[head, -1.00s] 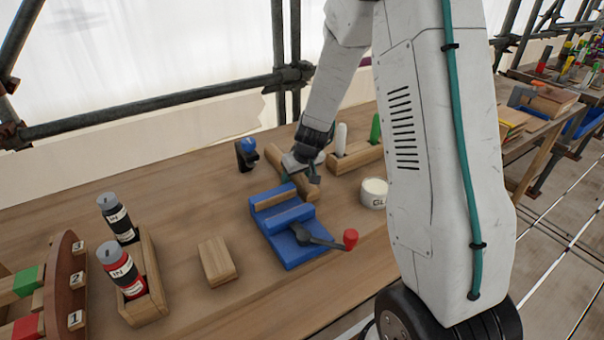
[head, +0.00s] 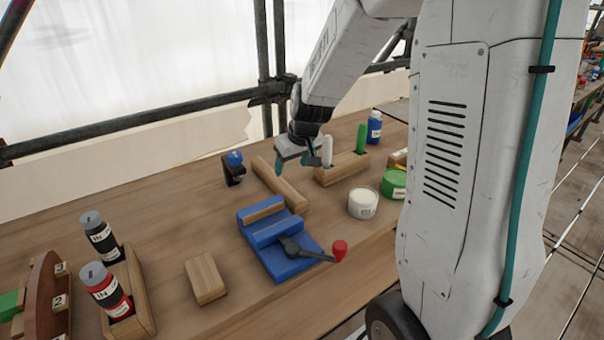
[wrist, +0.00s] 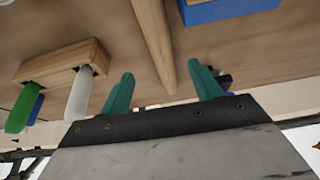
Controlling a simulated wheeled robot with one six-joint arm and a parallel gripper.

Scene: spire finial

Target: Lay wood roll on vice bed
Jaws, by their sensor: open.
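The wood roll (head: 283,185) is a long pale rounded wooden piece lying on the bench behind the vice. In the wrist view the roll (wrist: 154,42) runs lengthwise toward the gap between my fingers. The blue vice (head: 280,262) stands in front of it, with a dark handle and red knob; a wooden strip lies along its back jaw. Its blue edge (wrist: 230,10) shows at the top of the wrist view. My gripper (head: 297,158) is open and empty, above and slightly right of the roll's far end.
A wooden holder (head: 342,170) with white and green sticks stands right of my gripper. A white jar (head: 363,204) is right of the vice. A dark stand with a blue top (head: 233,168) is left of the roll. A wood block (head: 205,279) lies left of the vice.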

